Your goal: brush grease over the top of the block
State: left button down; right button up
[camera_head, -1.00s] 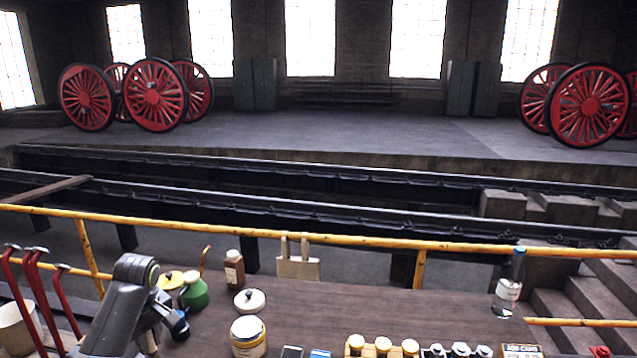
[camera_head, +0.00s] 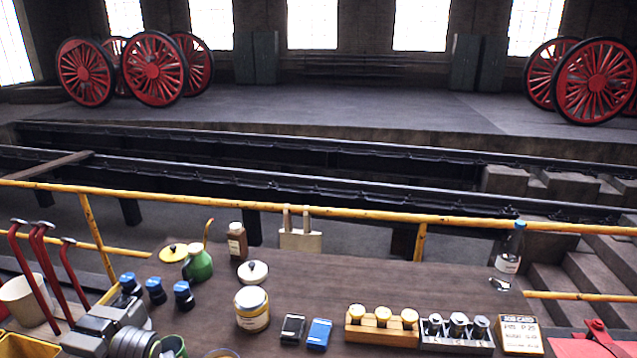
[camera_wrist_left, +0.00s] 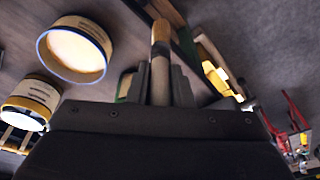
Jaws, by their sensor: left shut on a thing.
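My left gripper (camera_wrist_left: 157,85) is shut on a thin handle (camera_wrist_left: 160,45) with a wooden end and a pale band. It looks like the brush; its bristles are hidden. In the head view only part of my left arm shows at the lower left, with no fingertips visible. An open tin (camera_head: 251,310) with pale contents, perhaps the grease, stands on the bench. Two tins show in the left wrist view, one with a blue rim (camera_wrist_left: 75,48). A dark block (camera_head: 292,328) and a blue block (camera_head: 319,333) lie nearby; I cannot tell which is the task's block. My right gripper is out of view.
On the bench (camera_head: 390,285) are a knobbed lid (camera_head: 253,272), green oil can (camera_head: 199,264), brown bottle (camera_head: 237,241), wooden rack (camera_head: 381,328), metal-cup rack (camera_head: 457,335), card box (camera_head: 519,334) and clear bottle (camera_head: 510,248). Several blue-topped items stand left. The bench's back middle is clear.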

pick_arm(q)
jog(key=s+d+f+m+t+b, duration=0.15)
jog(key=s+f+m, duration=0.4)
jog(key=s, duration=0.95)
notch_tip(320, 180, down, 15)
jog(key=n+b, duration=0.1)
jog(key=b, duration=1.2)
jog(key=shift+s+d, duration=0.15)
jog(key=shift+d, duration=0.2)
jog(key=shift+a+g, duration=0.1)
jog(key=shift+g, duration=0.15)
